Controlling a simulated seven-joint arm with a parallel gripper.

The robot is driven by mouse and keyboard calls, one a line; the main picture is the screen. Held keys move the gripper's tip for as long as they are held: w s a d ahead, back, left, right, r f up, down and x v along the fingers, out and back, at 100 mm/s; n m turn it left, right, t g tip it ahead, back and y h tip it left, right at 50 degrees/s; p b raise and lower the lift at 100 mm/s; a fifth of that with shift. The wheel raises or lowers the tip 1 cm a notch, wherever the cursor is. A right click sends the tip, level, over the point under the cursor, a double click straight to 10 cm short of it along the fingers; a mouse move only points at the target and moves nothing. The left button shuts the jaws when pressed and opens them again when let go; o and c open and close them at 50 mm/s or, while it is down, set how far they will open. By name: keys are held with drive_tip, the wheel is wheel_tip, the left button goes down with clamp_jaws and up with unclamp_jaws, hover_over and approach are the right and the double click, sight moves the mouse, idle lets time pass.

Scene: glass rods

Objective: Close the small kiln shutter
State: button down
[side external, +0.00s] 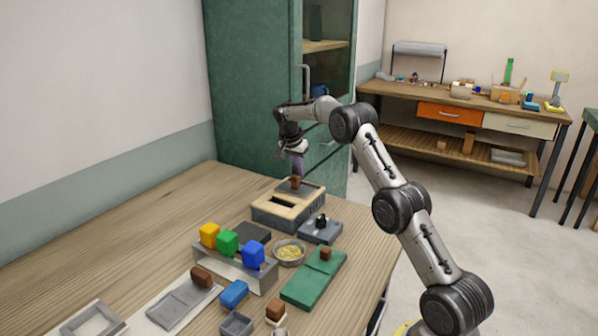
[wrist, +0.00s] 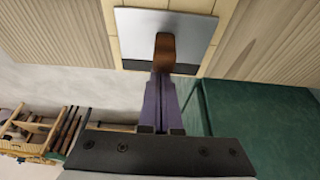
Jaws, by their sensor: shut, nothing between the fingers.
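The small kiln (side external: 285,214) is a low grey box with a pale top near the far end of the wooden table. Its shutter (side external: 313,190) is a flat grey plate with an upright brown knob (side external: 295,183), at the back of the kiln top. The front part of the top is uncovered. In the wrist view the shutter plate (wrist: 133,24) and knob (wrist: 165,48) show at the top. My gripper (side external: 297,173) is shut and empty, pointing down at the knob. Its purple fingers (wrist: 160,78) meet the knob's near side in the wrist view; contact is unclear.
A grey block with a black knob (side external: 320,230), a bowl of yellow bits (side external: 289,251) and a green board (side external: 314,277) lie nearby. Coloured blocks stand on a grey rack (side external: 234,269). A green cabinet (side external: 255,90) rises behind. The table left of the kiln is clear.

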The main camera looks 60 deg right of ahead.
idle(0.3)
drive_tip(key=a, duration=0.9)
drive_tip(key=shift+a, duration=0.15)
